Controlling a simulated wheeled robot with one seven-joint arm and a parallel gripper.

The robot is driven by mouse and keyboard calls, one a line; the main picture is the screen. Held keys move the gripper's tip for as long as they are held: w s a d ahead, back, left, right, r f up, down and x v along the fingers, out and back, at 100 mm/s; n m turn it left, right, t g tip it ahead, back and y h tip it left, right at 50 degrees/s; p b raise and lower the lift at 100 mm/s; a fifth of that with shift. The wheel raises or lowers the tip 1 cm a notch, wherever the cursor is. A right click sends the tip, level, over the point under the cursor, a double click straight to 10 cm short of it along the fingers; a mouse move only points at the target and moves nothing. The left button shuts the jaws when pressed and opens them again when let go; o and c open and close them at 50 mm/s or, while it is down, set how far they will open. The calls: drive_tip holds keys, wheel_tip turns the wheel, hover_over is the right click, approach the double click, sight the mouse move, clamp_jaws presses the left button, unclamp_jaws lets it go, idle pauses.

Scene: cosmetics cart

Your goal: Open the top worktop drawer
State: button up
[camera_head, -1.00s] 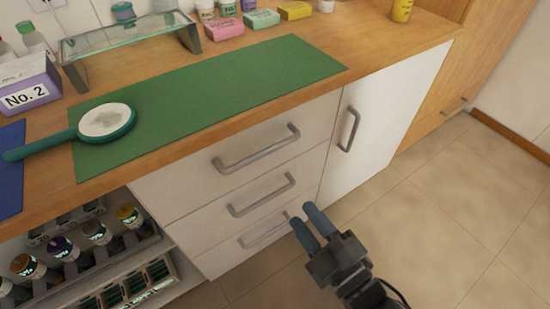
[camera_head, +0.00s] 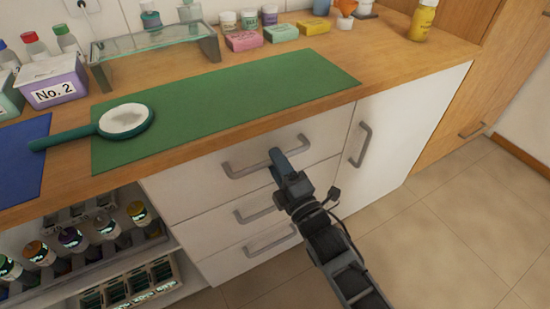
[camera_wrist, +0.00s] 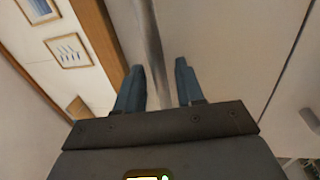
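The top worktop drawer (camera_head: 190,182) is shut, its white front flush under the wooden worktop. Its grey bar handle (camera_head: 242,165) runs slantwise across the front, and my gripper (camera_head: 276,156) hides part of it. In the wrist view, the handle bar (camera_wrist: 148,36) lines up with the gap between my two blue-grey fingers. My gripper (camera_wrist: 160,72) is open, its fingers apart, one on each side of the bar's line. I cannot tell whether either finger touches the bar.
The middle drawer handle (camera_head: 254,214) and bottom drawer handle (camera_head: 270,242) lie just below. A white cupboard door with an upright handle (camera_head: 360,145) is to the right. A hand mirror (camera_head: 126,120) lies on the green mat (camera_head: 230,95). The floor (camera_head: 440,235) at right is clear.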

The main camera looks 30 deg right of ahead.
drive_tip(key=shift+w+r, duration=0.1)
drive_tip(key=shift+w, duration=0.55)
clamp_jaws()
